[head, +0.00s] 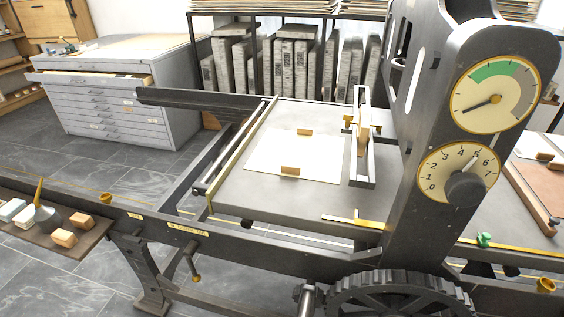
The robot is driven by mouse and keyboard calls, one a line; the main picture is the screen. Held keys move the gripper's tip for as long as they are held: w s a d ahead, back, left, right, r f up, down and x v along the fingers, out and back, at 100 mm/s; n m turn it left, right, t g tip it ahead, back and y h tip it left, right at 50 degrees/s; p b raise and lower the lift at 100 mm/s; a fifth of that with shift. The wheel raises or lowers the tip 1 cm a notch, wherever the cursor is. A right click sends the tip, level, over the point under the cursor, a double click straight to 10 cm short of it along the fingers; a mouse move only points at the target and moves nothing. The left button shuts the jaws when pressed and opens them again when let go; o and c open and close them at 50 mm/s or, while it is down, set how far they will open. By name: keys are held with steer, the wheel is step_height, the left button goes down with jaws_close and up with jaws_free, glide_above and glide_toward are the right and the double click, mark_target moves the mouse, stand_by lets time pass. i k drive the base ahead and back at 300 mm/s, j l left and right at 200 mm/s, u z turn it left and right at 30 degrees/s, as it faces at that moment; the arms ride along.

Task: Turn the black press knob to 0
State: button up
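The black press knob (466,189) sits on a cream, brass-rimmed dial (436,184) on the dark press upright, at the right of the head view. The dial's numerals run from 0 at the lower left, over the top, to 7 at the right. A thin pointer rises from the knob to the upper right and ends close to the 5. Above it is a round gauge (487,93) with a green band and a grey band; its black needle points left and slightly down. My gripper is not in view, and nothing touches the knob.
The press bed (232,193) holds a white sheet (270,158) with two small wooden blocks. A toothed wheel (400,292) is below the dial. A tray (88,236) of blocks stands at left. A flat-file cabinet (105,120) is behind. Grey floor shows at lower left.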

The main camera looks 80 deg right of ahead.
mark_target(464, 189)
steer(key=k+j+z, duration=0.1)
steer(key=k, duration=0.5)
steer(key=k+j, duration=0.3)
steer(key=k, duration=0.3)
steer(key=z, duration=2.5)
steer(key=k+l, duration=0.05)
